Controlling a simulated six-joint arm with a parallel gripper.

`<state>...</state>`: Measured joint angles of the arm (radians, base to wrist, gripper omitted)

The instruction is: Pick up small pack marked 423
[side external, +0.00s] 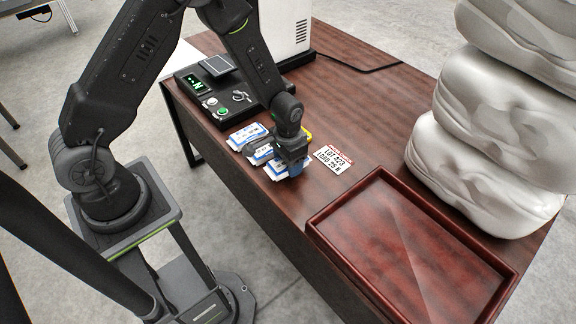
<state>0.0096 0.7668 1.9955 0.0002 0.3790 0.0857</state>
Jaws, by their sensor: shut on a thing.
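My gripper (292,160) is low over the brown table, left of the white label, and shut on a small blue-and-white pack (274,168). The gripper hides much of this pack, and I cannot read a number on it. Other small blue-and-white packs (247,135) lie close by on its upper left. A bit of yellow shows just behind the gripper. A white label (333,158) with a red strip lies flat on the table and reads "LOT 423" with a load line below it.
An empty reddish-brown tray (318,222) stands at the table's front right. Stacked white sacks (485,150) rise at the right. A black panel (235,113) with a green display, buttons and a small plate stands at the left, near a white box (287,30). The table's middle back is clear.

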